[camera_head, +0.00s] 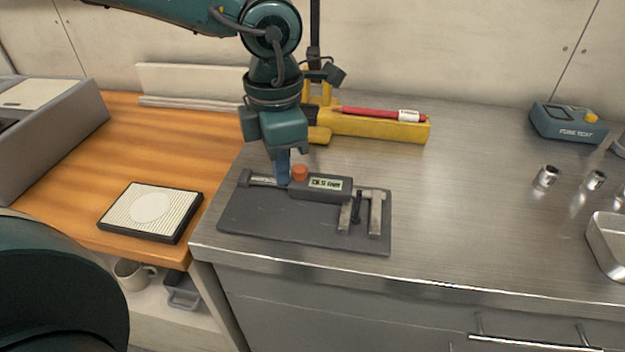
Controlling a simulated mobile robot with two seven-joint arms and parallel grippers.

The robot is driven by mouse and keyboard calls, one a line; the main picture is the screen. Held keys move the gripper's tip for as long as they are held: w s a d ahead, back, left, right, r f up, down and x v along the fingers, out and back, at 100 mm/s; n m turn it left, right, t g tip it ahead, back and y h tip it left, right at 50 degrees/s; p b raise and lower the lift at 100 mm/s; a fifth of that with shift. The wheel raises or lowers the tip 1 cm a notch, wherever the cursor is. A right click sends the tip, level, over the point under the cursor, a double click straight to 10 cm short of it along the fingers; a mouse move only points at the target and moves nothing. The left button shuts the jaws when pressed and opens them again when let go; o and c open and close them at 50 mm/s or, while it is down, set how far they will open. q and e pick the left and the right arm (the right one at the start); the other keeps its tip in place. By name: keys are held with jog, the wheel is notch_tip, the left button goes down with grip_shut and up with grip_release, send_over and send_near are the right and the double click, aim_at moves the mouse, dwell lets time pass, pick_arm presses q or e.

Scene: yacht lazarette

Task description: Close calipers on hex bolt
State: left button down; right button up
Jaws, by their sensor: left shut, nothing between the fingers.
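The digital calipers (322,196) lie on a dark mat (290,232) on the steel worktop. They have a lit display and an orange-red knob (299,173) at the left end of the display body. Their two jaws (375,215) point toward the front edge at the right, and there is a gap between them. A small dark hex bolt (357,207) sits between the jaws, close to the left jaw; I cannot tell if it touches. My left gripper (283,180) points down, shut and empty, just left of the knob and beside the caliper body. My right gripper is not in view.
A yellow holder (375,127) with a red marker stands behind the calipers. A blue tester (569,122), metal sockets (547,177) and a metal tray (608,245) are at the right. A framed pad (151,211) lies on the wooden top at left.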

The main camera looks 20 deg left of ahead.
pick_arm(q)
jog(key=shift+w+d+b, duration=0.2)
jog(key=shift+d+b, duration=0.1)
jog(key=shift+d, duration=0.35)
dwell(0.7)
jog(key=shift+a, duration=0.15)
jog(key=shift+s+a, duration=0.25)
jog(key=shift+a, duration=0.6)
notch_tip(320, 180, up, 8)
jog(key=p, duration=0.4)
dwell(0.5)
